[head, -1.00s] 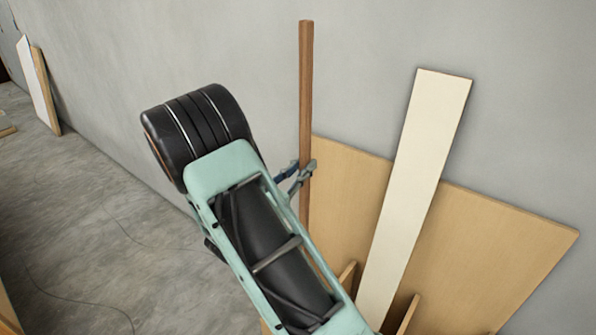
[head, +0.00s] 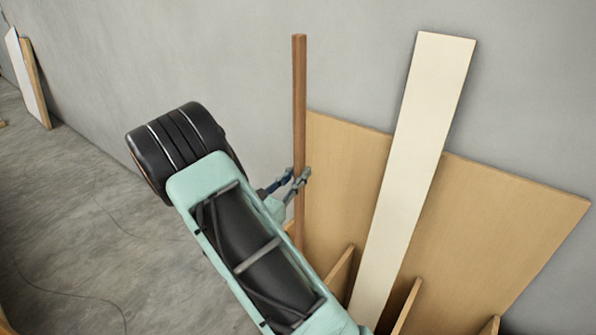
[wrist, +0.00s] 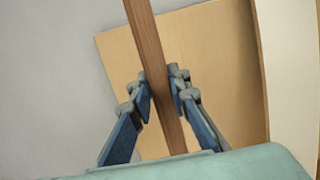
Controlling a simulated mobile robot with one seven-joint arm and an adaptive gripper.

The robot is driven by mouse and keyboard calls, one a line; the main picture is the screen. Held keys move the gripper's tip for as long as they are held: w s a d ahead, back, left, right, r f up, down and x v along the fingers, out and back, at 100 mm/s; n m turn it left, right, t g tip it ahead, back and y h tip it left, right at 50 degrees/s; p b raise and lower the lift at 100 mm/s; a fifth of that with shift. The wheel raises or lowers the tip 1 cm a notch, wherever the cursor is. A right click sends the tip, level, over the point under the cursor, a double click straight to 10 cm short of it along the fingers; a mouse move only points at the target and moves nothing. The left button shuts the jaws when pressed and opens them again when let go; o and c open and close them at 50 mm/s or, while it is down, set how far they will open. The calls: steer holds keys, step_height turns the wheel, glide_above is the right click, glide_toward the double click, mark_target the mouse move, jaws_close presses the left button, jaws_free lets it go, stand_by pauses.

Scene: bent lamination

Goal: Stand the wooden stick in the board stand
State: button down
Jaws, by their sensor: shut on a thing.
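The wooden stick (head: 299,105) is a long brown bar and stands close to upright in the head view, in front of the grey wall. My gripper (head: 297,184) is shut on it at about the middle of its visible length. In the wrist view, the fingers of my gripper (wrist: 161,88) lie on both sides of the wooden stick (wrist: 149,45). The board stand shows by its wooden dividers (head: 340,272) at the bottom. My arm hides the stick's lower end and part of the stand, so I cannot tell whether the stick touches the stand.
A large tan board (head: 490,215) leans on the wall behind the stick. A long cream board (head: 415,150) leans in the stand to its right. More boards (head: 30,80) lean at the far left. The grey floor (head: 70,200) at left is mostly clear, with a thin cable.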

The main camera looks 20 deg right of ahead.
mark_target(297, 207)
steer(key=shift+f+b, duration=2.55)
steer(key=shift+f, duration=1.75)
steer(key=shift+f+b, duration=0.95)
steer(key=shift+f, duration=0.4)
steer(key=shift+d, duration=0.1)
steer(key=shift+f+p+x, duration=0.15)
steer(key=shift+p+x, duration=0.15)
steer(key=shift+x, duration=0.95)
steer(key=shift+f+p+x, duration=0.2)
steer(key=shift+p+x, duration=0.1)
steer(key=shift+x, duration=0.9)
steer(key=c, duration=1.7)
jaws_free()
steer(key=shift+c, duration=0.2)
